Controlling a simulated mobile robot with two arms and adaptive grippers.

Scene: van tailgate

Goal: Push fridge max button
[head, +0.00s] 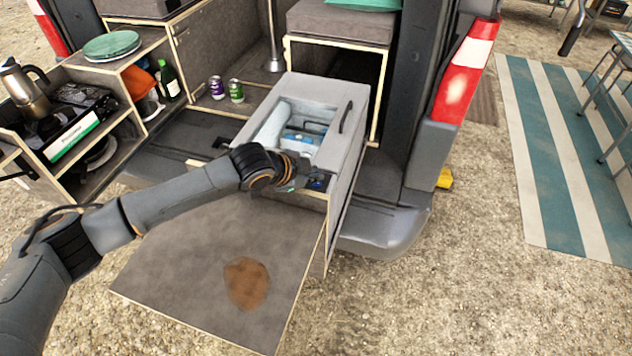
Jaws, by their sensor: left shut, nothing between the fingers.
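The fridge (345,135) is a grey box on a pulled-out slide at the back of the van. Its top is open and shows light blue and white contents inside. A small dark control panel with a bluish display (318,182) sits low on its near face. My left gripper (290,186) is at this near face, just left of the display. It is shut with nothing in it. The wrist hides part of the panel, and the max button cannot be made out. I cannot tell whether the fingertips touch the panel. My right gripper is not in view.
A fold-out board (200,275) with a brown stain lies below my left arm. Shelves on the left hold a moka pot (22,88), a stove and a green bottle (169,78). Two cans (236,91) stand behind the fridge's left side. Gravel and a striped rug lie right.

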